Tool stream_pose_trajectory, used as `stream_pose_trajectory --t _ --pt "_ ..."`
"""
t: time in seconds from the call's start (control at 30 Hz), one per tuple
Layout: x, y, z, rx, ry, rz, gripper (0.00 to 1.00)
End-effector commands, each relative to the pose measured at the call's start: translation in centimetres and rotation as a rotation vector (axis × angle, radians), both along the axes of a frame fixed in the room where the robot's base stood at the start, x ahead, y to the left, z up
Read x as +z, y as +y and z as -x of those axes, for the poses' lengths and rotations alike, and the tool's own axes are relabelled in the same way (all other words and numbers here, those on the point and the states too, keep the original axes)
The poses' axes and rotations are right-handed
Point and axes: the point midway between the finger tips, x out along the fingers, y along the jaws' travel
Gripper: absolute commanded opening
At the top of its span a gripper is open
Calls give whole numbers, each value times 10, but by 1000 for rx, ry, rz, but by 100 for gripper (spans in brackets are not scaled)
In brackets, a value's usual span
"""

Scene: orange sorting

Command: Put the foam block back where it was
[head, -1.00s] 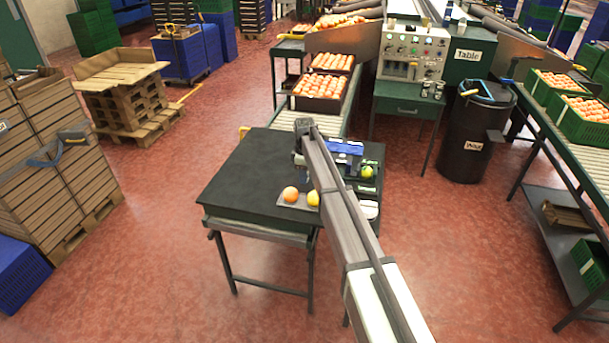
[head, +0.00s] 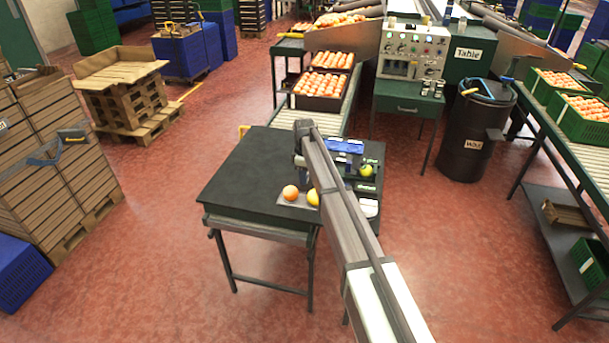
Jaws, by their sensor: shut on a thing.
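My gripper (head: 301,168) is over the dark table (head: 242,176), partly hidden by my own arm. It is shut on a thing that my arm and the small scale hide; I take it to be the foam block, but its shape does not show. An orange (head: 290,192) and a yellow fruit (head: 313,198) lie on a flat grey tray (head: 283,202) at the table's front. I cannot tell whether the gripper touches the table.
A blue crate-like object (head: 345,147) and a yellow-green fruit (head: 366,170) are at the table's right side. A small white item (head: 369,208) lies at the front right. The table's left half is clear. A conveyor (head: 330,122) runs behind it.

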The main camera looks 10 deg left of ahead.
Motion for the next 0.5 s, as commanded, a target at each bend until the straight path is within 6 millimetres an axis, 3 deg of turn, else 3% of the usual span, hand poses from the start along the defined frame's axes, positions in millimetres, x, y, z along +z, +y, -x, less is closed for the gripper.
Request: stream_pose_trajectory --t 0.37,0.4,0.5 --pt "-2 0 0 0 0 0 0" --pt "-2 0 0 0 0 0 33" --pt "-2 0 0 0 0 0 43"
